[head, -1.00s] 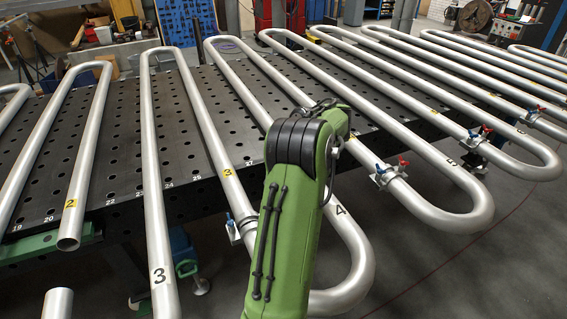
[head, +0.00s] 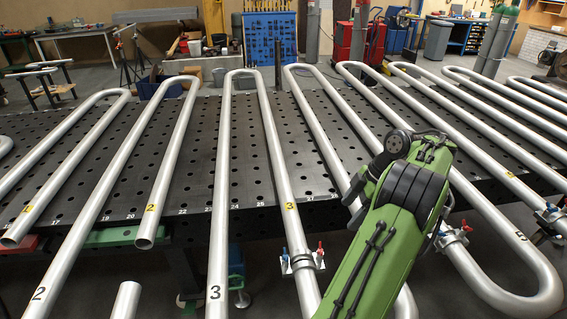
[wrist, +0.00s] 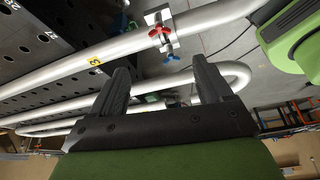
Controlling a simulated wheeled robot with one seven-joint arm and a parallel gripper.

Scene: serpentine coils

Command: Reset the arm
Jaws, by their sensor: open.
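My gripper (wrist: 160,90) shows in the wrist view with its two dark fingers apart and nothing between them. A silver pipe runs across just beyond the fingertips, with a clamp with red and blue handles (wrist: 160,32) on it. I cannot tell how far the fingers are from the pipe. In the head view my green arm reaches over the pipes at the right of centre, and it hides the gripper and part of the coil behind it.
Serpentine silver pipes (head: 272,140) lie over a black perforated table (head: 190,150). A clamp (head: 302,262) with red and blue handles grips the pipe marked 3. A blue tool board (head: 271,40) and a red cabinet (head: 357,42) stand behind. Grey floor shows beyond the table.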

